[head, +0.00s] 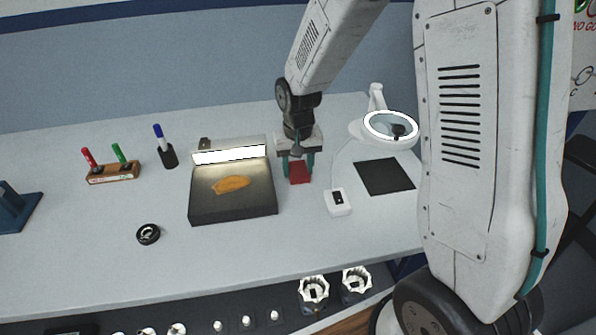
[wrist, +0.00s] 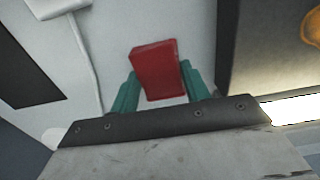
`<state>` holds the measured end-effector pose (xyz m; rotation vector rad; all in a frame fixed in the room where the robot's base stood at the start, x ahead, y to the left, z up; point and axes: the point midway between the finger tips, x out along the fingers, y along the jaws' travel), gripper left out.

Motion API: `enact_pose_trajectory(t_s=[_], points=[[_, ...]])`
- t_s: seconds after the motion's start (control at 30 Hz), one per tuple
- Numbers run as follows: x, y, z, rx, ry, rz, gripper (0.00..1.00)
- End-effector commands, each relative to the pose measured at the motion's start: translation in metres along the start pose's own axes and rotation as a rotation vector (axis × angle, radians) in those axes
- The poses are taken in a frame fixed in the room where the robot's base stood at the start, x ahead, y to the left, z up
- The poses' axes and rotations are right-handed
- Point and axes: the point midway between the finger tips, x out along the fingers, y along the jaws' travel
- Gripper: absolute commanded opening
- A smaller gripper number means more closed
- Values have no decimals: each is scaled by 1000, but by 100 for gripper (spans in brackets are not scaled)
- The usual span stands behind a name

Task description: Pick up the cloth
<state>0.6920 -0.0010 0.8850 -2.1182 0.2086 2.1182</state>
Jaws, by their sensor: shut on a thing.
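The cloth (head: 299,173) looks like a small, thick red rectangle, seemingly folded, just right of the lit box. In the wrist view the red cloth (wrist: 157,68) sits between the teal fingers, slightly tilted, with its far end sticking out beyond them. My gripper (head: 297,166) points down and is shut on the cloth, one finger on each side. The fingers also show in the wrist view (wrist: 160,88). I cannot tell whether the cloth touches the table or is just above it.
A dark box (head: 233,207) with a light bar holds an orange piece (head: 231,184), close left of my gripper. Right are a white switch box (head: 338,202), a black mat (head: 385,176) and a ring magnifier (head: 391,126).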

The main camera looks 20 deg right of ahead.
Motion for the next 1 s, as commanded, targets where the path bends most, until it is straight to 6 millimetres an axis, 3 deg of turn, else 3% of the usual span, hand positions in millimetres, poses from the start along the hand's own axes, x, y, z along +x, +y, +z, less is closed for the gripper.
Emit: enact_pose_trajectory(t_s=[0.27,0.5,1.0], points=[[-7,0,0,0,1,0,24],[-36,0,0,0,4,-1,24],[-47,-19,119,-5,1,0,24]])
